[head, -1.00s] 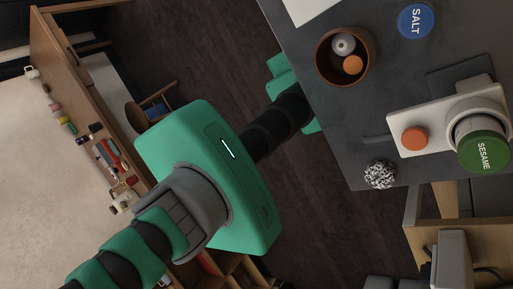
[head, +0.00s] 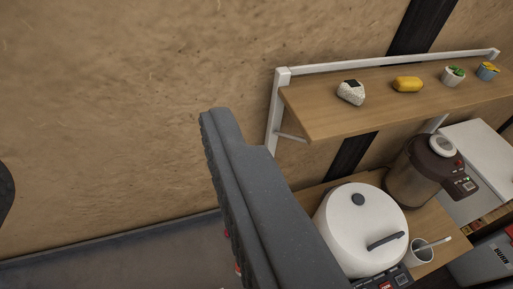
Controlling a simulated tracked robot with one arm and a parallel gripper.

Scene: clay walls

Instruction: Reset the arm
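A dark grey part with a ribbed edge along its left side, seemingly a finger of my gripper (head: 245,185), rises from the bottom centre of the head view. Nothing is seen touching its ribbed side. A second finger cannot be made out clearly; a dark rounded shape is cut off at the left edge. The rest of my arm is out of view.
A wooden wall shelf (head: 330,112) at right holds a rice ball (head: 351,92), a yellow item (head: 408,84) and two small pots. Below, a white rice cooker (head: 362,225), a brown hot-water pot (head: 418,170) and a white cup (head: 419,251) stand close together. The clay wall (head: 120,110) at left is bare.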

